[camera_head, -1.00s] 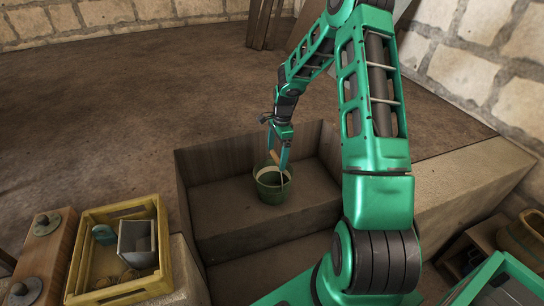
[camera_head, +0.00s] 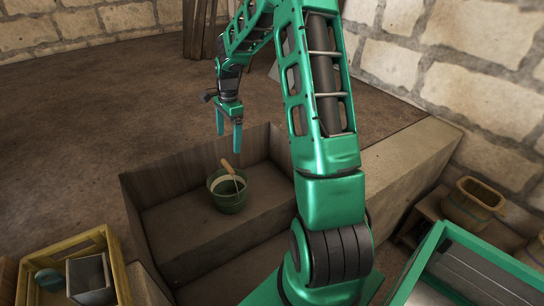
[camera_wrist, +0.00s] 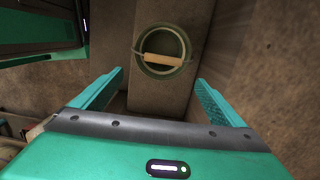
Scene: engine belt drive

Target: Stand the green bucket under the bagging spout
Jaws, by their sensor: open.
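The green bucket (camera_head: 229,196) stands upright on a step inside the sunken pit, with its wooden-gripped handle (camera_head: 229,167) showing across the top. In the wrist view the bucket (camera_wrist: 163,50) lies ahead of the fingers, its round rim and handle grip seen from above. My gripper (camera_head: 229,121) is open and empty, above and behind the bucket and apart from it. In the wrist view my gripper (camera_wrist: 160,92) has its two teal fingers wide apart. I cannot make out a bagging spout in these views.
Wooden pit walls (camera_head: 190,170) surround the bucket. A yellow crate (camera_head: 113,262) with a grey box is at the lower left. A green-framed bin (camera_head: 445,245) and a tan pot (camera_head: 470,203) are at the right.

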